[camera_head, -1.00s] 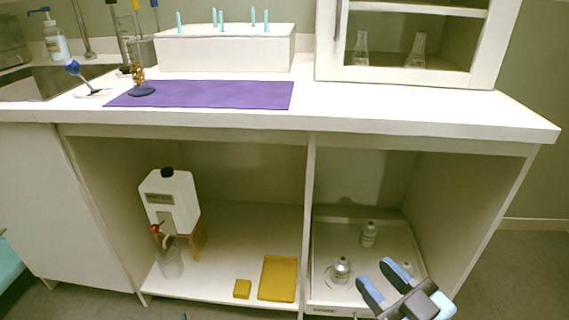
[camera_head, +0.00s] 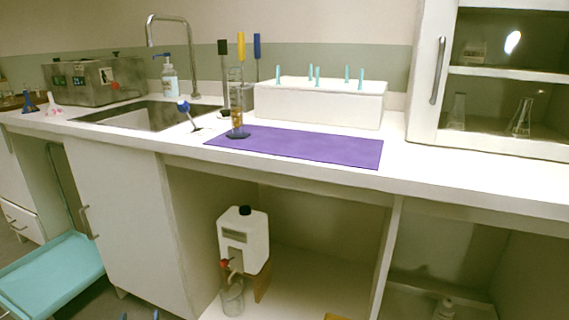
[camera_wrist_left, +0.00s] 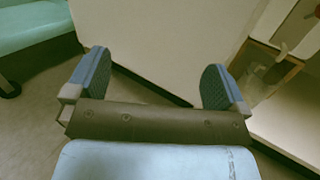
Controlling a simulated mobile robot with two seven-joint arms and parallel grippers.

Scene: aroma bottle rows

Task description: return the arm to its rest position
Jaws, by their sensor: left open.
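My left gripper (camera_head: 139,316) shows only as two blue fingertips at the bottom edge of the head view, in front of the cabinet below the counter. In the left wrist view the left gripper (camera_wrist_left: 155,82) is open, its blue fingers wide apart with nothing between them. A white cabinet panel and grey floor lie beyond them. Most of the left arm is outside the head view. My right gripper is not in view.
A teal cart (camera_head: 52,275) stands at the left. The counter holds a purple mat (camera_head: 300,146), a white rack (camera_head: 320,105) and a sink (camera_head: 150,113). A white dispenser (camera_head: 243,240) stands on the lower shelf.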

